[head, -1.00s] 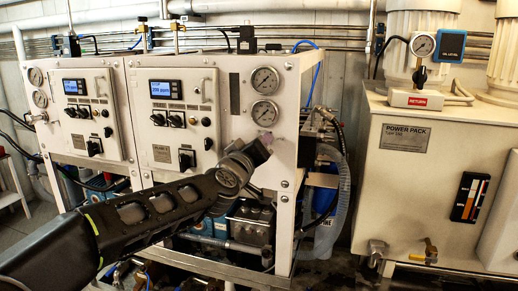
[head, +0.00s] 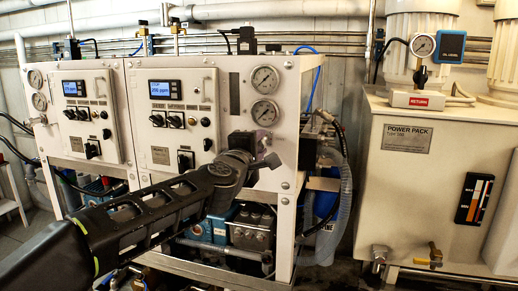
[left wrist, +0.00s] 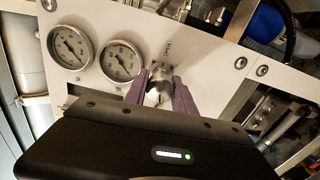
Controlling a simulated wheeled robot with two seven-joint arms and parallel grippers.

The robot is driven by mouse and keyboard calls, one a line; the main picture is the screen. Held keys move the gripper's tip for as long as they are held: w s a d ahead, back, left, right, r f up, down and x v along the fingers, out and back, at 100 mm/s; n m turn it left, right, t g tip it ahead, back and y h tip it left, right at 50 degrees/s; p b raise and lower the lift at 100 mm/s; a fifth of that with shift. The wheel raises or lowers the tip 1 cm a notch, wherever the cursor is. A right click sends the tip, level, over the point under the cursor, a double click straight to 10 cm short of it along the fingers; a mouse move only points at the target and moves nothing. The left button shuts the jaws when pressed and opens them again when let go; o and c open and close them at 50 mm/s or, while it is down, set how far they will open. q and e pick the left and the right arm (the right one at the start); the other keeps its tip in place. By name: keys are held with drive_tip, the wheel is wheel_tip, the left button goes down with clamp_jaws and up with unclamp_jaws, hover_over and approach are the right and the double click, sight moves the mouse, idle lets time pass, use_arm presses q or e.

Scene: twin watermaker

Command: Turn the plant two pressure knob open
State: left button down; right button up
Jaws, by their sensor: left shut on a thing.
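The plant two pressure knob (left wrist: 157,88) is a metal knob on the white panel below two round gauges. It shows in the left wrist view between the purple fingers of my left gripper (left wrist: 160,95), which is shut on it. The word OPEN is printed on the panel beside the knob. In the head view my left gripper (head: 262,146) is against the panel below the gauges and hides the knob. The plant two panel (head: 222,100) carries a lit display and several switches. My right gripper is not in view.
Two pressure gauges (head: 264,95) sit just above my left gripper. The plant one panel (head: 90,130) stands to the left. Hoses (head: 340,190) hang off the frame's right side. The power pack tank (head: 430,180) stands farther right.

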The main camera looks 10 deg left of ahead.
use_arm(q)
drive_tip(key=n+b, duration=0.1)
drive_tip(key=n, duration=0.5)
drive_tip(key=shift+f+b, duration=0.1)
drive_tip(key=shift+b, duration=0.2)
drive_tip(key=c, duration=1)
unclamp_jaws()
drive_tip(key=shift+c, duration=0.2)
drive_tip(key=shift+s, duration=0.15)
drive_tip(key=s, duration=0.7)
drive_tip(key=shift+s+a, duration=0.25)
